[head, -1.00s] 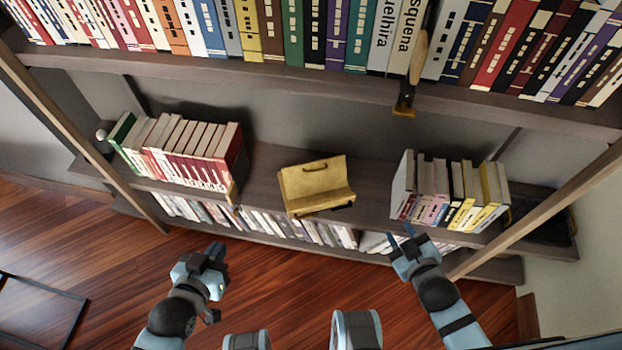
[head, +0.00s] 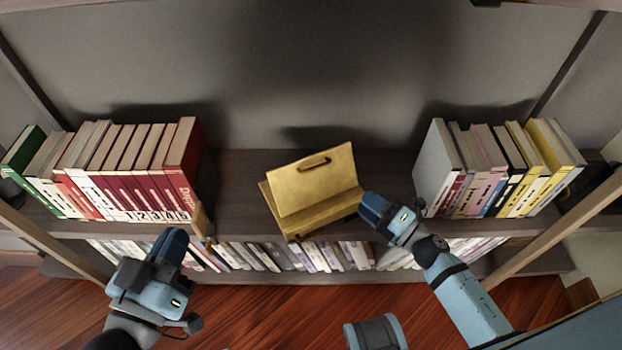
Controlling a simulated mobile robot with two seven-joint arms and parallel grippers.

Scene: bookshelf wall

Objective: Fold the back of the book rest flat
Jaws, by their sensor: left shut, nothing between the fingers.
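The yellow-gold book rest (head: 316,182) stands on the middle shelf, between two rows of books. Its back is raised and leans, with a dark handle or slot near its top edge. Its base and front ledge (head: 318,216) face me. My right gripper (head: 371,204) is at the rest's right front corner, very close to it. Whether it touches is unclear, and its finger gap is hidden. My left gripper (head: 173,240) is shut and empty, in front of the shelf edge, left of and apart from the rest.
Red and white books (head: 130,170) stand on the left, with a wooden bookend (head: 200,220) beside them. Grey, pink and yellow books (head: 495,165) stand on the right. More books (head: 290,257) fill the lower shelf. Bare shelf (head: 240,170) lies around the rest.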

